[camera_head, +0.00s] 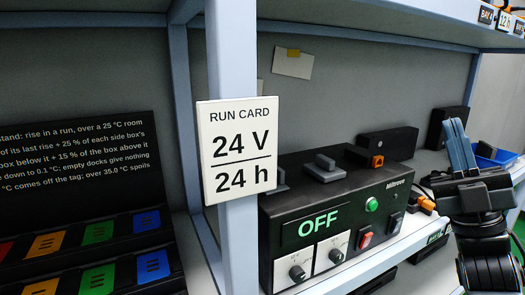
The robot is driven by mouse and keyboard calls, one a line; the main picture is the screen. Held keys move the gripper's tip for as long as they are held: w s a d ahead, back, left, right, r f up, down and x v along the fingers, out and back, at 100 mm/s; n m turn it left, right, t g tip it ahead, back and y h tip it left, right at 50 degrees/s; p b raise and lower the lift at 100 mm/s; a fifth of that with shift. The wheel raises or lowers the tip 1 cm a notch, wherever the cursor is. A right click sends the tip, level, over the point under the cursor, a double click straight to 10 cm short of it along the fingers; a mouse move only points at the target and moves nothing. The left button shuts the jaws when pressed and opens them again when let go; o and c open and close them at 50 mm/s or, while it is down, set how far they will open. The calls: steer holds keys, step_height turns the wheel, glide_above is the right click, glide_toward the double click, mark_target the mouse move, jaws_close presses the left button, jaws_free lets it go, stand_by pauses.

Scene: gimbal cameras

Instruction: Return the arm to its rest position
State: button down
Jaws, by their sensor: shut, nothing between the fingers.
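My gripper (457,146) is at the right of the head view, at the end of my dark arm. Its blue-grey fingers point up and are shut with nothing between them. It is in front of the shelf, to the right of a black control box (297,210). The control box shows OFF in green, with a green button, a red switch and two knobs on white plates. Most of my arm is outside the view.
A run card (237,148) reading 24 V and 24 h is on a shelf post. A dark text board (75,160) and coloured docks stand at left. A blue bin (494,155) and orange connectors (424,203) are near my gripper. An upper shelf (400,30) runs overhead.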

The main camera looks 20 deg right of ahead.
steer(key=s+a+f+m+g+h, duration=0.3)
steer(key=s+a+f+m+h, duration=0.2)
steer(key=a+f+m+h, duration=0.4)
steer(key=s+a+f+m+g+h, duration=0.4)
steer(key=f+m, duration=0.4)
steer(key=f, duration=0.3)
steer(key=s+a+f+g+y, duration=0.2)
steer(key=s+a+f+g, duration=0.1)
steer(key=s, duration=0.6)
steer(key=s+a+f+g+y, duration=0.3)
steer(key=s+f, duration=0.3)
steer(key=s, duration=0.3)
steer(key=shift+s+f+g+b, duration=0.25)
steer(key=shift+g+b, duration=0.05)
steer(key=shift+g, duration=0.6)
steer(key=shift+a, duration=0.1)
